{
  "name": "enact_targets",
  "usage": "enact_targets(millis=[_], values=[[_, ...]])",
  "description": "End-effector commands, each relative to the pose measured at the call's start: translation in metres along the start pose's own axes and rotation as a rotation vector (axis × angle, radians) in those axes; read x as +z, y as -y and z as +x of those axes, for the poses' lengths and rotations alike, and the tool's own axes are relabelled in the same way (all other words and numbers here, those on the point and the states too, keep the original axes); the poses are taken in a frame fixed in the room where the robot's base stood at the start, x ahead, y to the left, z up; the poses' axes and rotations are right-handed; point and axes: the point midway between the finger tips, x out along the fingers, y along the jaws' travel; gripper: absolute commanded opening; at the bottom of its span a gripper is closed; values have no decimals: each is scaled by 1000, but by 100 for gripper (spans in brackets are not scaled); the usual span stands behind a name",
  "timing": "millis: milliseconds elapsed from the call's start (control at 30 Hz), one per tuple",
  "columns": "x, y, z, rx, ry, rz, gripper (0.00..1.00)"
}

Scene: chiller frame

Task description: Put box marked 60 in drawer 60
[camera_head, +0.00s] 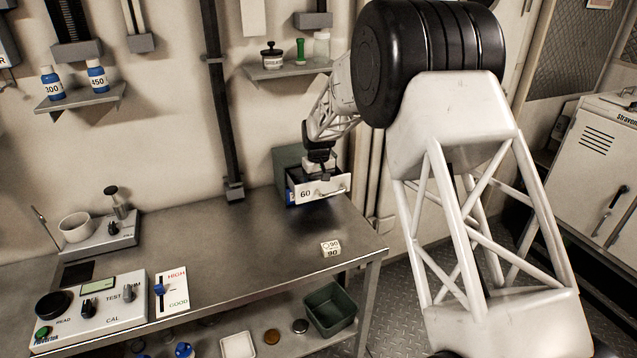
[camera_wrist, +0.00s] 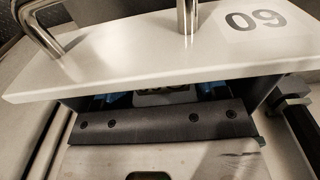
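The drawer marked 60 (camera_head: 307,194) belongs to a small grey-green cabinet (camera_head: 287,160) at the back right of the bench. It stands pulled out. Its white front (camera_wrist: 130,52) with metal handles fills the top of the wrist view, the number upside down. My gripper (camera_head: 322,174) is pointing down at the drawer, just behind its front. In the wrist view, a pale piece with dark marks (camera_wrist: 172,96) shows in the gap behind the front, with blue patches on both sides. I cannot tell whether it is the box marked 60. The fingertips are hidden.
A small white box marked 90 (camera_head: 331,249) sits on the bench (camera_head: 230,245) near its right front edge. A meter panel (camera_head: 90,308) and a device with a cup (camera_head: 98,236) stand at left. The middle of the bench is clear. A green bin (camera_head: 331,306) is below.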

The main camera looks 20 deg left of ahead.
Motion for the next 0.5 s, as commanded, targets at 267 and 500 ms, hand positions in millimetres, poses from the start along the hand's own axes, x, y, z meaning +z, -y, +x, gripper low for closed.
enact_targets(millis=[267,500], values=[[0,0,0,0,0,0,80],[0,0,-4,0,-1,0,80]])
